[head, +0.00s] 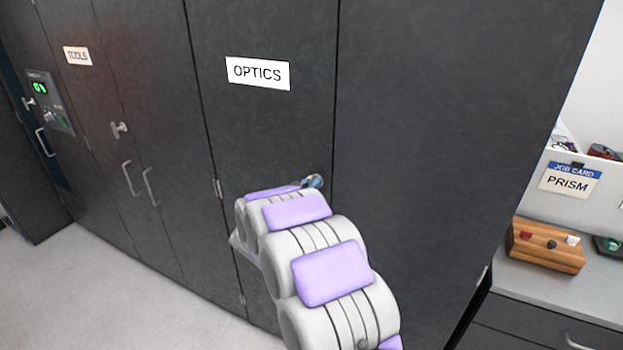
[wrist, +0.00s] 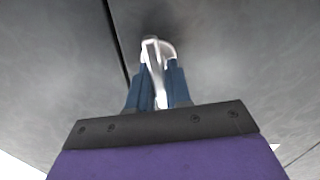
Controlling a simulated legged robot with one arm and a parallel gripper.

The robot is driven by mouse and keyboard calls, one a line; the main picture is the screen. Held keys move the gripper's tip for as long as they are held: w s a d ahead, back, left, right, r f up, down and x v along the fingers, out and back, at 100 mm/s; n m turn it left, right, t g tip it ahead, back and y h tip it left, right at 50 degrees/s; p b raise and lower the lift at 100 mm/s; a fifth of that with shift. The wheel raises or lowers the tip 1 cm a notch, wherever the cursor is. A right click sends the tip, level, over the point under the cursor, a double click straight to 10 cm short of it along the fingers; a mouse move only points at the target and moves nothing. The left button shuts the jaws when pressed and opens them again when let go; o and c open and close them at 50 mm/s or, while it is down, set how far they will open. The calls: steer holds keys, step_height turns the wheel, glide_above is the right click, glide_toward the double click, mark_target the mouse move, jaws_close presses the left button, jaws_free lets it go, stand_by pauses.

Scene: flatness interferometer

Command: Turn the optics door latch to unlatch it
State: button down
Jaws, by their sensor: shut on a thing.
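The optics door (head: 265,125) is a dark grey cabinet door with a white OPTICS label (head: 258,73). My arm reaches up to it in the head view and hides most of the latch area. In the wrist view the metal latch (wrist: 152,50) stands out from the dark door face, close to a vertical door seam. My gripper (wrist: 158,75) has its blue fingers on either side of the latch handle and is shut on it. In the head view only a bit of my gripper (head: 312,181) shows past the arm. The door looks closed.
A TOOLS door (head: 77,56) with a latch (head: 119,128) and bar handles is to the left. A panel with a green display (head: 40,88) is at far left. At right, a counter holds a wooden block (head: 545,247) below a PRISM job card (head: 569,180). Floor (head: 165,300) is clear at lower left.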

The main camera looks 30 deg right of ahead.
steer(key=n+p, duration=0.1)
steer(key=p, duration=0.3)
steer(key=n+p, duration=0.2)
steer(key=p, duration=0.2)
steer(key=n+p, duration=0.1)
steer(key=p, duration=0.2)
steer(key=shift+w+a+r+n+p, duration=0.1)
steer(key=shift+a+r+n+p, duration=0.15)
steer(key=shift+a+n+p, duration=0.15)
steer(key=n+p, duration=0.1)
steer(key=p, duration=0.1)
steer(key=n+p, duration=0.1)
steer(key=p, duration=0.2)
steer(key=shift+w+d+f+n, duration=0.1)
steer(key=shift+f+n, duration=0.1)
steer(key=shift+n, duration=0.2)
steer(key=shift+w+f+n+p, duration=0.1)
steer(key=shift+f+n+p, duration=0.1)
steer(key=shift+n+p, duration=1.3)
steer(key=shift+f+n+p, duration=0.2)
steer(key=shift+n+p, duration=1.25)
steer(key=shift+p, duration=0.05)
steer(key=shift+w+f+n+p, duration=0.1)
steer(key=shift+f+n+p, duration=0.1)
steer(key=shift+n+p, duration=1.3)
steer(key=shift+a, duration=0.2)
